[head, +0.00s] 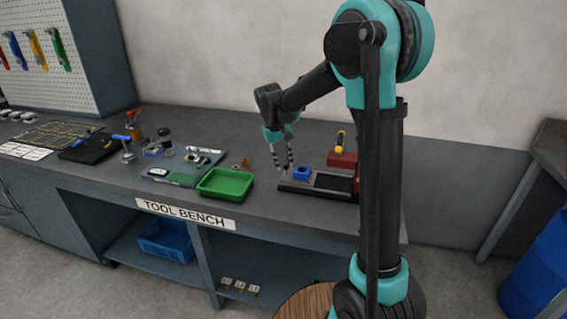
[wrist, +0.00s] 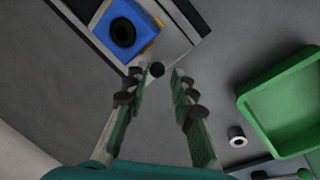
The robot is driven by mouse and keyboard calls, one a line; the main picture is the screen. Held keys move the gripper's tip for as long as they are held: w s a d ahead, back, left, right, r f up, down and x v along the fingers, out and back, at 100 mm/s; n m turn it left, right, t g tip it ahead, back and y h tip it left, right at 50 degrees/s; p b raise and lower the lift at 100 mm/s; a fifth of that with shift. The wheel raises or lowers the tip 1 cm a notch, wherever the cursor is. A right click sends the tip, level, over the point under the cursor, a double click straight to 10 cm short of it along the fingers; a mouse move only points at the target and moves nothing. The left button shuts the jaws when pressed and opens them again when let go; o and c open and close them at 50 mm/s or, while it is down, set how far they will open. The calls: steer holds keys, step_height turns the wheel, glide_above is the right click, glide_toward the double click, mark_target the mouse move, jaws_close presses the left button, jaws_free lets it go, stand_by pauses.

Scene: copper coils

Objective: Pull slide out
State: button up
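The slide (head: 325,187) is a dark, low track on the bench, with a lighter plate seen at its near end in the wrist view (wrist: 174,47). A blue block with a round black hole sits on it (head: 302,173); it also shows in the wrist view (wrist: 103,20). My gripper (head: 282,166) points down at the slide's left end.
A red block (head: 342,160) with a yellow-and-black handle stands behind the slide. A green tray (head: 225,183) lies to the left, with a small metal ring (wrist: 237,137) nearby in the wrist view. Tools and mats cover the bench's left part. My arm hides the slide's right end.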

step_height(320, 180, up, 12)
steer(key=a, duration=0.2)
steer(key=shift+s+f, duration=0.25)
steer(key=shift+s, duration=0.05)
steer(key=shift+a, duration=0.1)
